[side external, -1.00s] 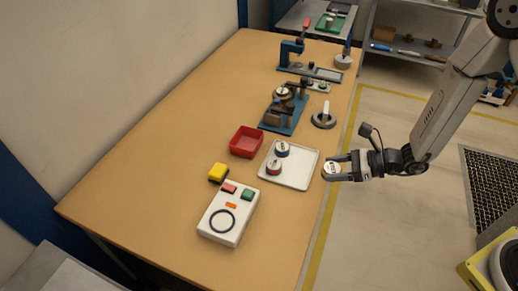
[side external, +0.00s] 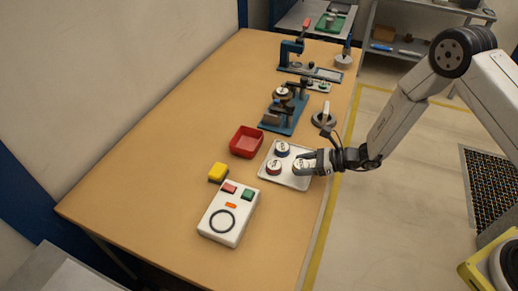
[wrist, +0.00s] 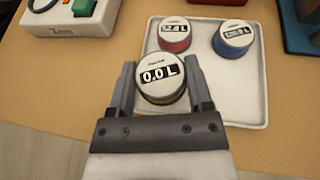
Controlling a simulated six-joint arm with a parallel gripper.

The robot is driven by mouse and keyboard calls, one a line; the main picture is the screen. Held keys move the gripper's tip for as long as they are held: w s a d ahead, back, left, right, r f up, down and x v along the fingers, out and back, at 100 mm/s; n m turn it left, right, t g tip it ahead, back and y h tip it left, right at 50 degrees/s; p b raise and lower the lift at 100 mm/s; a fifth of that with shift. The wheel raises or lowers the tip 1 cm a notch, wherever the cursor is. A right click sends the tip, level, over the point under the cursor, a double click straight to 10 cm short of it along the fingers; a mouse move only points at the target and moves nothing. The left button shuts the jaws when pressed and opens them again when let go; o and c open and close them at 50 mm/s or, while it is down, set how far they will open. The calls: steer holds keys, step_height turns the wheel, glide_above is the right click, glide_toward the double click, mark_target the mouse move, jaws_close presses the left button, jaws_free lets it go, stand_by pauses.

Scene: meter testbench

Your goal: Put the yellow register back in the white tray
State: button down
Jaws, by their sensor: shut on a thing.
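My gripper (side external: 306,163) is shut on a round register with a white top, the yellow register (wrist: 161,78). The tray also shows in the wrist view (wrist: 238,92). A red register (wrist: 175,35) and a blue register (wrist: 233,38) stand upright in the tray, apart from the held one.
A red bin (side external: 246,142) stands just left of the tray. A white box with a ring and coloured buttons (side external: 229,214) and a yellow block (side external: 218,172) are nearer the front. A blue fixture (side external: 286,115) stands behind the tray.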

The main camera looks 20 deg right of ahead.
mark_target(299, 178)
steer(key=shift+w+a+f, duration=0.1)
steer(key=shift+w+f, duration=0.15)
steer(key=shift+f, duration=1.6)
jaws_free()
steer(key=shift+f, duration=0.1)
steer(key=v, duration=1.2)
